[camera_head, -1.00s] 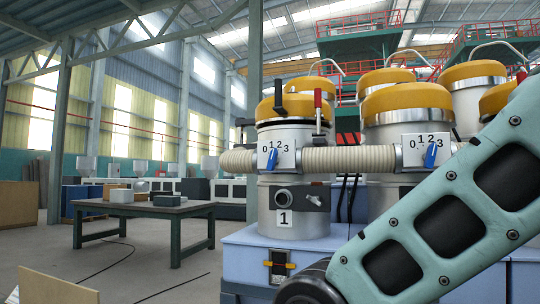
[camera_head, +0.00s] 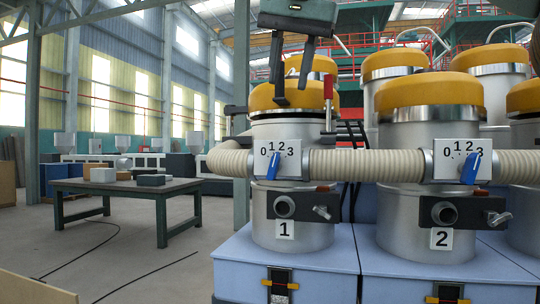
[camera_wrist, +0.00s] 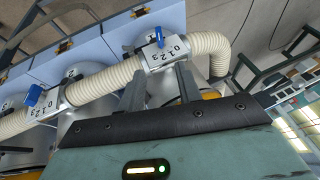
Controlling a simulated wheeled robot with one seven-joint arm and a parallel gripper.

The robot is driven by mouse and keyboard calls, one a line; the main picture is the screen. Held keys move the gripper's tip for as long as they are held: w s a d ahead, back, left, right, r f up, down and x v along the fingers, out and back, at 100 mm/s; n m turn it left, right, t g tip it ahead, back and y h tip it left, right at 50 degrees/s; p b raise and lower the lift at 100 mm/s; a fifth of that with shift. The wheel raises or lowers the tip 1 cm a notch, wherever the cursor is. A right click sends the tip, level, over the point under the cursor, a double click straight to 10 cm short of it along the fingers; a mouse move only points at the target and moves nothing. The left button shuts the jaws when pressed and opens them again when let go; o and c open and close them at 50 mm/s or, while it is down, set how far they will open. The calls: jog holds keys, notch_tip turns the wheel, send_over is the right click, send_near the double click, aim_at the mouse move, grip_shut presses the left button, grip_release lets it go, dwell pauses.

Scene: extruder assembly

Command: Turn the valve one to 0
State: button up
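Valve one is a white plate (camera_head: 288,158) marked 0 1 2 3 with a blue handle (camera_head: 273,166), on the pipe in front of the canister labelled 1. The handle is slightly tilted, its lower end to the left; I cannot tell which number it marks. The wrist view also shows this blue handle (camera_wrist: 160,37). My gripper (camera_head: 292,95) hangs above and in front of the yellow lid, fingers down and apart, empty. It is above the valve and does not touch the handle. In the wrist view the two fingers (camera_wrist: 160,82) are spread, with valve one beyond their tips.
A ribbed cream pipe (camera_head: 360,163) joins valve one to a second, similar valve with a blue handle (camera_head: 470,168) on canister 2. A red-tipped lever (camera_head: 328,92) stands right of my gripper, close to the lid. A table with boxes (camera_head: 130,186) stands at the left.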

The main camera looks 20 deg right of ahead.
aim_at(275, 176)
jog(key=x, duration=1.7)
jog(key=shift+f+b, duration=0.1)
jog(key=shift+b, duration=0.2)
jog(key=shift+c, duration=0.3)
grip_shut()
